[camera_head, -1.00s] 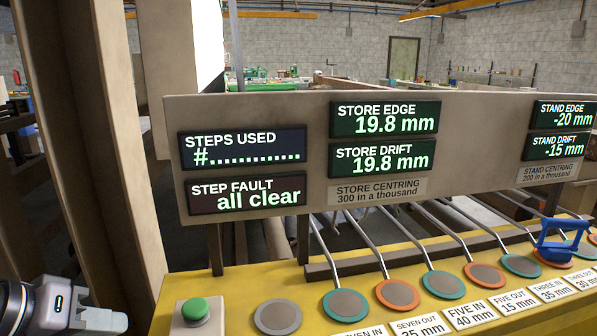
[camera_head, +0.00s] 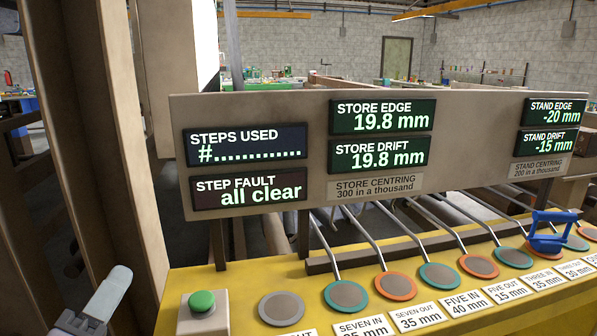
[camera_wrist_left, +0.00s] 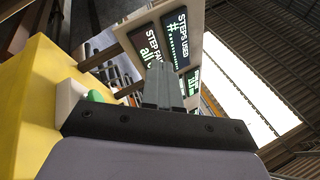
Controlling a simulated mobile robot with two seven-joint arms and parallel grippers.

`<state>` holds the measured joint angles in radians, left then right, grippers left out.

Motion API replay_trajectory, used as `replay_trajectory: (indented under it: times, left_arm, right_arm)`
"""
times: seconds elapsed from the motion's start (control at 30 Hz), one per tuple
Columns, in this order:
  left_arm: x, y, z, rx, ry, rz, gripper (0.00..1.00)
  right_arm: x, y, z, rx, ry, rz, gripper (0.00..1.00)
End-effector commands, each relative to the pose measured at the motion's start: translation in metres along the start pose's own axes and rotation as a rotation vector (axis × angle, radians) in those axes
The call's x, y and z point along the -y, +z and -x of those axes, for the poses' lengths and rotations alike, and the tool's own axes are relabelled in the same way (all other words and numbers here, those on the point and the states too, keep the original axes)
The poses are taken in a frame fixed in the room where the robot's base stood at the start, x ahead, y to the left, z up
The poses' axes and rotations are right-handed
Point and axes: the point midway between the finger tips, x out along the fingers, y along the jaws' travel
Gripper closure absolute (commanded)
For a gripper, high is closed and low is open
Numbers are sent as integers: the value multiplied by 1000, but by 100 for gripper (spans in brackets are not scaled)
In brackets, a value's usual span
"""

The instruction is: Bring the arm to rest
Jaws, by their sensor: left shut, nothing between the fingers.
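My left gripper (camera_head: 118,281) shows at the lower left of the head view, its pale grey fingers pointing up and to the right. It is left of the yellow console (camera_head: 250,283) and apart from the green button (camera_head: 202,301). In the left wrist view the fingers (camera_wrist_left: 163,88) are pressed together with nothing between them. The green button (camera_wrist_left: 97,96) shows beside them there, partly hidden by the gripper body.
A display panel (camera_head: 318,197) stands behind the console, reading "all clear" for step fault. Several round pads with metal levers line the console; a blue clip-like piece (camera_head: 548,243) sits on one at the right. A beige upright post (camera_head: 100,130) stands at the left.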

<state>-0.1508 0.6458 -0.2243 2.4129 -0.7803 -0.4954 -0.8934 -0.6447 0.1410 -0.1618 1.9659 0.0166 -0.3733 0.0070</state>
Motion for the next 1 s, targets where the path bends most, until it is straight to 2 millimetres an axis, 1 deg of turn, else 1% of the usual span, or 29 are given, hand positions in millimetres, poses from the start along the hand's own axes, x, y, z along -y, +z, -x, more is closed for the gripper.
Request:
replay_trajectory:
  times: [0.03,0.07,0.1,0.13,0.17,0.2,0.27,0.3,0.37,0.4,0.5,0.57,0.6,0.67,0.8,1.0]
  left_arm:
    - [-24,-1,9,43,119,168,100]
    - [-39,-2,15,71,193,270,100]
    - [-59,-5,25,112,290,401,100]
    - [-74,-8,34,145,365,498,100]
    - [-88,-13,44,179,440,592,100]
    - [-106,-21,60,229,541,714,100]
    - [-129,-36,85,306,691,887,100]
    - [-142,-46,103,360,787,990,100]
    - [-156,-62,128,436,916,1118,100]
    - [-162,-72,144,485,995,1192,100]
    - [-171,-95,180,595,1170,1337,100]
    - [-172,-107,200,657,1261,1405,100]
    - [-172,-115,212,697,1320,1446,100]
    - [-170,-126,230,757,1405,1498,100]
    - [-161,-151,269,895,1600,1597,100]
    - [-172,-157,250,827,1504,1649,100]
  right_arm:
    - [0,0,0,0,0,0,57]
    - [0,0,0,0,-1,1,57]
    - [0,0,0,0,-1,1,57]
    - [0,0,0,0,-1,1,57]
    - [0,0,0,0,-1,1,57]
    - [0,0,0,0,-1,1,57]
    - [0,0,0,1,-1,1,57]
    - [1,0,1,1,-2,1,57]
    - [1,0,1,1,-2,1,57]
    - [1,0,1,1,-2,1,57]
    - [1,0,1,1,-2,1,57]
    - [1,0,1,1,-3,1,57]
    - [1,0,1,1,-3,1,57]
    - [1,1,1,1,-3,1,57]
    - [1,1,1,1,-3,1,57]
    - [1,-8,7,1,-3,2,57]
